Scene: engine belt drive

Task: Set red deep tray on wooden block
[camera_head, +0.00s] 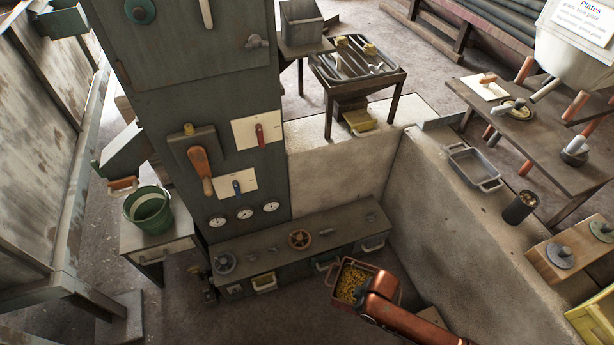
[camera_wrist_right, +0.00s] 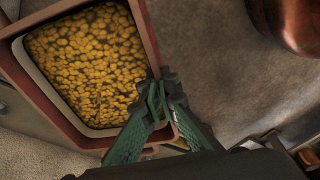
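The red deep tray (camera_head: 338,289) is in the lower middle of the head view, filled with small yellow pieces. In the right wrist view the tray (camera_wrist_right: 144,28) shows its red rim, pale inner wall and yellow contents. My right gripper (camera_wrist_right: 162,88) has its green fingers closed together on the tray's wall near a corner. In the head view my copper-coloured right arm hides those fingers. A tan wooden block (camera_head: 434,316) shows partly behind my right arm, to the tray's right. My left gripper is not in view.
A grey bench with valves and drawers (camera_head: 330,229) stands just behind the tray. A concrete wall (camera_head: 450,240) rises to the right, bearing a metal tray (camera_head: 474,165) and a dark cup (camera_head: 521,207). Another wooden block with grey discs (camera_head: 541,262) stands far right. Floor at lower left is clear.

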